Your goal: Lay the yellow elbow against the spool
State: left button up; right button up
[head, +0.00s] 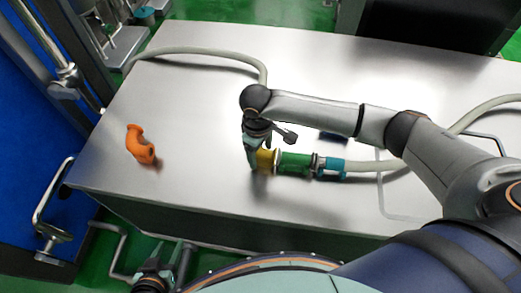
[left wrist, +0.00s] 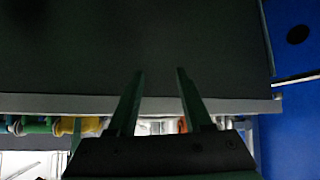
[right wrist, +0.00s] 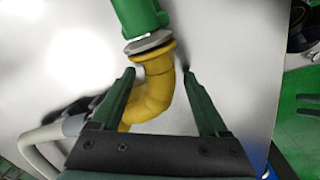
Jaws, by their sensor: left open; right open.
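The yellow elbow (head: 264,159) lies on the steel table at the left end of the green spool (head: 295,163). In the right wrist view, the flange of the yellow elbow (right wrist: 154,92) faces the grey end ring of the green spool (right wrist: 138,17) and appears to touch it. My right gripper (head: 252,160) is open, low over the elbow; its fingers (right wrist: 158,73) stand on either side of the elbow's bend. My left gripper (head: 168,264) is open and empty, below the table's front edge; its fingers (left wrist: 159,72) show nothing between them but a dark surface.
A blue coupling (head: 331,168) with a pale hose (head: 372,165) adjoins the spool's right end. An orange elbow (head: 140,145) stands alone at the table's left. Another hose (head: 205,52) runs along the back left. The steel table (head: 200,110) is clear between the two elbows.

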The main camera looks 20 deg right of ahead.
pick_arm(q)
jog(key=shift+s+a+r+p, duration=0.45)
jog(key=shift+a+p, duration=0.25)
jog(key=shift+p, duration=0.4)
pick_arm(e)
notch_tip(320, 180, up, 12)
jog(key=shift+s+a+r, duration=0.25)
jog(key=shift+a, duration=0.1)
pick_arm(q)
jog(key=shift+w+d+r, duration=0.1)
